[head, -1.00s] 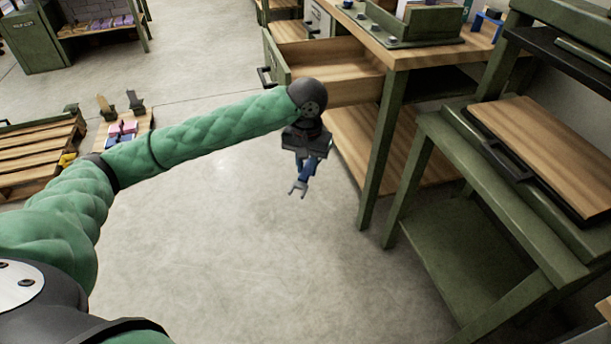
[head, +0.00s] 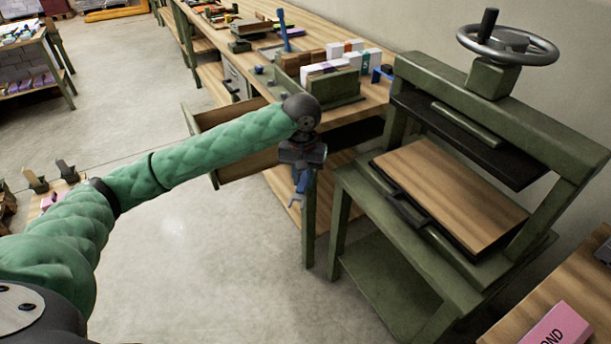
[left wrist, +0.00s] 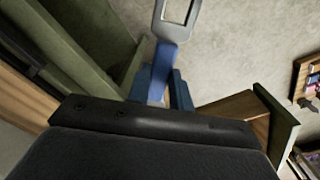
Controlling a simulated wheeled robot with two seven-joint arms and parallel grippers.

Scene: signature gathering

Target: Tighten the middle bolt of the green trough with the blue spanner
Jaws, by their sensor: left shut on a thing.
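My left gripper (head: 301,169) is shut on the blue spanner (head: 303,183), which hangs down in front of the bench leg. In the left wrist view the spanner's blue handle (left wrist: 162,72) runs up from between the fingers of the left gripper (left wrist: 165,97) to a grey head, cut off at the top edge. The green trough (head: 336,91) stands on the wooden bench, up and right of the gripper, with white and brown blocks in it. Its bolts are too small to tell apart. My right gripper is not in view.
An open drawer (head: 203,118) juts from the bench (head: 380,97) behind my left forearm. A green press (head: 400,255) with a handwheel (head: 507,45) stands to the right. A pink box (head: 551,330) lies at the lower right. The floor in front is clear.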

